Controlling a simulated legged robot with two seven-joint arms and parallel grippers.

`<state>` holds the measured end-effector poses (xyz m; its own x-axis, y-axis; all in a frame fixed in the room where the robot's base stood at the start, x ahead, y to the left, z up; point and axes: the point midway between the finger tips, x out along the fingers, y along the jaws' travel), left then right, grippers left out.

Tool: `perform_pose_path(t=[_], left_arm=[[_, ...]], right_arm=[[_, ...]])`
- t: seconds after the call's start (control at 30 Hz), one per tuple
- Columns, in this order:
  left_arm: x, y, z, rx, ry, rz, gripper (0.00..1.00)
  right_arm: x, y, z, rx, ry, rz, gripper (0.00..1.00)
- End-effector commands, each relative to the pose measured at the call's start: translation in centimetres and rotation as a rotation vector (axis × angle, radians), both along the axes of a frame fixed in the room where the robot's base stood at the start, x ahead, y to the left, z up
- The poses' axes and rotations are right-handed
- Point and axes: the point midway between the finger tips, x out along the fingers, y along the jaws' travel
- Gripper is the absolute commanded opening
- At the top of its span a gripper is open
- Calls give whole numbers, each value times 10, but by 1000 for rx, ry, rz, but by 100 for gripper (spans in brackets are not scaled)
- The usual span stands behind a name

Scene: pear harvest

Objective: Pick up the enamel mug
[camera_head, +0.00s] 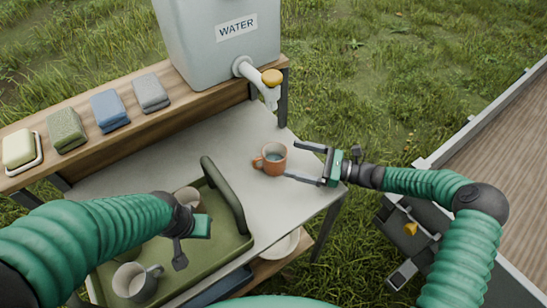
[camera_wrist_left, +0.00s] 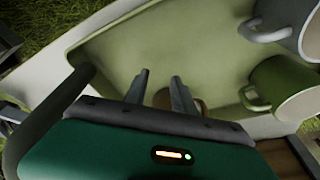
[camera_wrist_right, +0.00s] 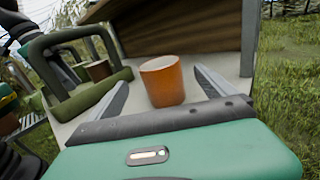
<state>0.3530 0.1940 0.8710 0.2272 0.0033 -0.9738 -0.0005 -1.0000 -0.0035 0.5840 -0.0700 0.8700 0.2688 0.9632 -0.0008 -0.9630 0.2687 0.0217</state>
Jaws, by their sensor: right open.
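An orange mug (camera_head: 271,159) stands upright on the grey tabletop, its handle toward the left. My right gripper (camera_head: 292,161) is open just right of it, its two fingers pointing at the mug. In the right wrist view the mug (camera_wrist_right: 162,82) stands between and beyond the spread fingers, with nothing held. My left gripper (camera_head: 190,250) hangs over the green tray (camera_head: 232,240). In the left wrist view its fingers (camera_wrist_left: 158,80) stand apart, with a brownish mug (camera_wrist_left: 198,103) partly hidden behind them.
A green mug (camera_wrist_left: 283,85) shows in the left wrist view. A water container (camera_head: 220,50) with a spout (camera_head: 262,82) stands behind. Folded cloths (camera_head: 108,109) and soap (camera_head: 18,149) line the shelf.

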Motion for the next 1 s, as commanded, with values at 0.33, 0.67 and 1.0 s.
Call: perform_pose_path(t=[0.33,0.67,1.0], left_arm=[[0,0,-5,0,0,1,31],[0,0,-5,0,0,0,31],[0,0,-5,0,0,0,31]], right_arm=[[8,27,-6,6,3,-2,94],[18,72,-6,5,3,-4,94],[17,72,-5,5,2,-4,68]])
